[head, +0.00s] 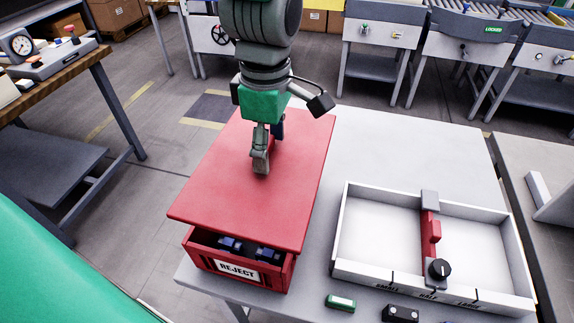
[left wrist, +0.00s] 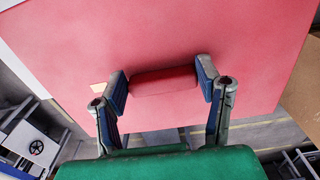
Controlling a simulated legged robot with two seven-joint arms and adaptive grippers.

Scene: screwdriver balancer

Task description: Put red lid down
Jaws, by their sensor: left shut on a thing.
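The red lid (head: 215,195) is a flat red panel above the red REJECT bin (head: 236,283) in the head view. The lid covers most of the bin, and a gap at the front shows dark blue items inside. My left gripper (head: 261,165) is shut on the lid's red handle. The left wrist view shows both fingers at the ends of the handle (left wrist: 164,80), with the lid (left wrist: 150,35) filling much of the picture. Whether the lid's back part touches the bin is hidden. My right gripper is not in view.
A white tray (head: 340,225) with a red divider (head: 430,235) and black knob stands right of the bin on the grey table (head: 430,140). A small green-and-white block (head: 341,302) and a black part (head: 400,313) lie at the front. Table space behind the tray is clear.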

